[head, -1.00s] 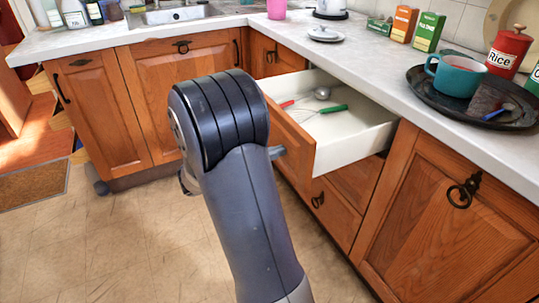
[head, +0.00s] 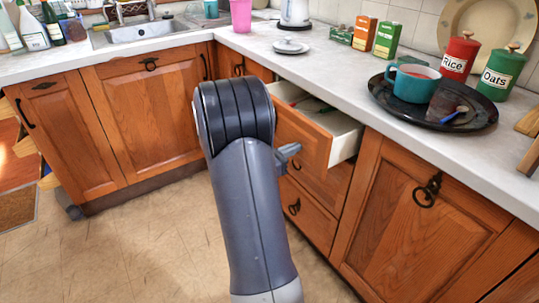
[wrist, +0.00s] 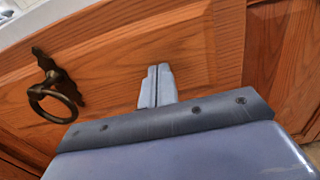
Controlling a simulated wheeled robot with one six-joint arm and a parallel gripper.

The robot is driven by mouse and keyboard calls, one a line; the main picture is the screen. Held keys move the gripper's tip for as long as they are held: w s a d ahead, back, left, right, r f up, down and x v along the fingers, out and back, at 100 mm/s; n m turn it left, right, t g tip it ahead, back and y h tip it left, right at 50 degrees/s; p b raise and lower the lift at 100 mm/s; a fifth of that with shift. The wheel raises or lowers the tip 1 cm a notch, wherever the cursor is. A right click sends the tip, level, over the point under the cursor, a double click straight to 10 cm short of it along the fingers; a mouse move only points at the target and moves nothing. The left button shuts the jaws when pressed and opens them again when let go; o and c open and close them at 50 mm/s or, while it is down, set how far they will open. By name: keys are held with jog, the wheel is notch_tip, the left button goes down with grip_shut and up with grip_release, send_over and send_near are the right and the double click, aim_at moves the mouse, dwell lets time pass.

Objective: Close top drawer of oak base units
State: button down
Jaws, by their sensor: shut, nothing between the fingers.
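The top drawer (head: 303,133) of the oak base units stands partly open, pulled out from under the worktop. Its white inside shows a little, with red and green handled utensils in it. In the wrist view my gripper (wrist: 157,72) is shut and empty, its fingertips at the oak drawer front (wrist: 195,60), to the right of the dark ring handle (wrist: 55,90). Whether the tips touch the wood is hard to tell. In the head view my gripper (head: 290,150) shows only partly beside the drawer front, and my arm hides the rest.
Closed drawers (head: 310,210) lie below the open one. The worktop (head: 330,72) above holds a black tray (head: 385,101) with a teal mug (head: 413,84), canisters and boxes. A sink (head: 145,33) is at the back left.

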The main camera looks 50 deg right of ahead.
jog(key=x, duration=1.3)
jog(key=shift+d, duration=0.45)
jog(key=shift+r, duration=0.2)
jog(key=shift+d+r, duration=0.1)
jog(key=shift+w+a, duration=0.1)
jog(key=shift+a, duration=0.1)
jog(key=p+v, duration=0.1)
jog(key=v, duration=1.3)
jog(key=shift+f, duration=0.3)
